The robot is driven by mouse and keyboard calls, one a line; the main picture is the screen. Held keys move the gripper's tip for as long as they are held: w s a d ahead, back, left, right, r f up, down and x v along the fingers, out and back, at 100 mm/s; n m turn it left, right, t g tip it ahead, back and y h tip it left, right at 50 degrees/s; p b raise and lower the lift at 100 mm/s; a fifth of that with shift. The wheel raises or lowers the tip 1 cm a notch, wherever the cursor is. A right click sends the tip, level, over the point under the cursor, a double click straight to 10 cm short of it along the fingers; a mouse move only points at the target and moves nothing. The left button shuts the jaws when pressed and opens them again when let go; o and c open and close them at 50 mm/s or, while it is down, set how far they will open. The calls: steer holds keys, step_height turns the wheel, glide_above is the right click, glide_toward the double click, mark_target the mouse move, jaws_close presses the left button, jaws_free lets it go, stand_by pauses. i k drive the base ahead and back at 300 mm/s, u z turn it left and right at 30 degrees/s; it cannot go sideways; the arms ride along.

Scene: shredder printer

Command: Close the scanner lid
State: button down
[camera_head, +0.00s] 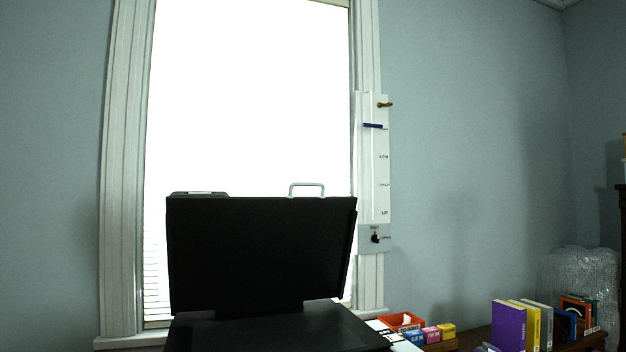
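The scanner lid (255,255) is a large black panel in the head view, left of the middle. It stands raised and nearly upright above the dark scanner body (275,333), of which only the top shows at the bottom edge. A light grey handle (307,185) sticks up from the lid's top edge. A dark rounded part (199,193) shows at the lid's top left. My gripper is not in this view.
A bright window (250,95) lies behind the lid. A white wall panel with a slider (373,180) hangs to its right. Right of the scanner are a red-orange bin (400,322), small coloured boxes (431,334) and upright books (509,326).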

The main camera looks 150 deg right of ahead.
mark_target(224, 252)
steer(key=u, duration=0.05)
steer(key=k, duration=0.3)
steer(key=z, duration=2.75)
